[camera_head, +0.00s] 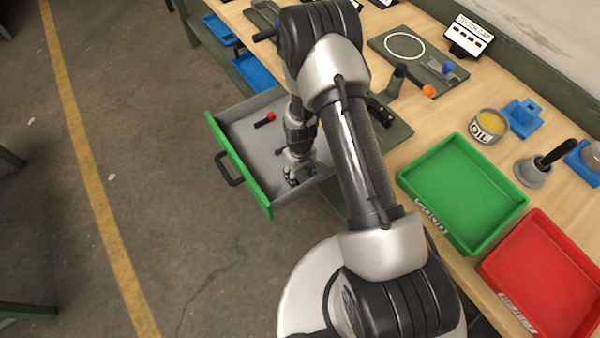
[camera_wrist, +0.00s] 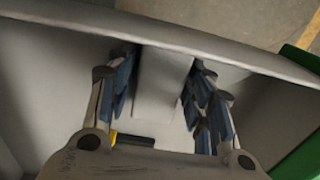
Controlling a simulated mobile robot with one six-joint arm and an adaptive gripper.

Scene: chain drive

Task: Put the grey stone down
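The grey stone (camera_wrist: 163,85) is a plain, light grey block in the wrist view. It stands between the two blue-padded fingers of my gripper (camera_wrist: 160,75), whose tips lean in against its sides. My gripper appears shut on it. In the head view my gripper (camera_head: 297,178) points down inside the open drawer (camera_head: 240,135), near its right end, and the stone is hard to make out there. In the wrist view the grey drawer wall (camera_wrist: 215,45) runs just beyond the stone. Whether the stone touches the drawer floor cannot be told.
A small red-and-black item (camera_head: 266,120) lies in the drawer. A yellow-and-black item (camera_wrist: 130,140) shows beneath my gripper. On the bench are a green tray (camera_head: 462,190), a red tray (camera_head: 545,270) and an oil tin (camera_head: 489,126). The drawer's left part is mostly bare.

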